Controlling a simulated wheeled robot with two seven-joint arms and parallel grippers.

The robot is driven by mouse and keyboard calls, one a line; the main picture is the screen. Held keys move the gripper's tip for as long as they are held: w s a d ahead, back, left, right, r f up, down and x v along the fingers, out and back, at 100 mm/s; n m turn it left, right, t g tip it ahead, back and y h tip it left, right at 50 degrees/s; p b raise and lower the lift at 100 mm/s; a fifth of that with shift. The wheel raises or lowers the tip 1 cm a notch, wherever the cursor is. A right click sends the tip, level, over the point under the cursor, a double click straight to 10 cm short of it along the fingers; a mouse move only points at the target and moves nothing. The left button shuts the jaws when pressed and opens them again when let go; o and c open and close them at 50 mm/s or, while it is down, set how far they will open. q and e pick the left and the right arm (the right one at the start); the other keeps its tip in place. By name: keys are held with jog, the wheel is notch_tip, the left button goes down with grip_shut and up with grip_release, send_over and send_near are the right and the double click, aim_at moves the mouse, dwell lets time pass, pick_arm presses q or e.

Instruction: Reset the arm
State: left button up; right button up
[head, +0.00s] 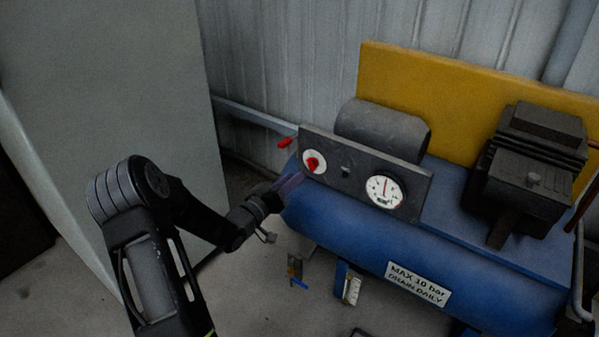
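My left arm comes in from the lower left and bends toward the blue compressor (340,225). My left gripper (290,184) is at the left end of the compressor's grey panel (345,172), just below and left of the red knob (312,163) on its white dial. The fingers are dark and blurred, so I cannot tell whether they are open or shut, or whether they touch the panel. My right gripper is not in view.
A gauge (384,192) sits on the panel's right part. A red handle (286,142) sticks out at its left. The motor block (528,165) and yellow guard (440,90) stand behind. A pale grey panel (120,90) stands at left. Some floor is bare below.

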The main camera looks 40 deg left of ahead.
pick_arm(q)
jog(key=shift+s, duration=0.55)
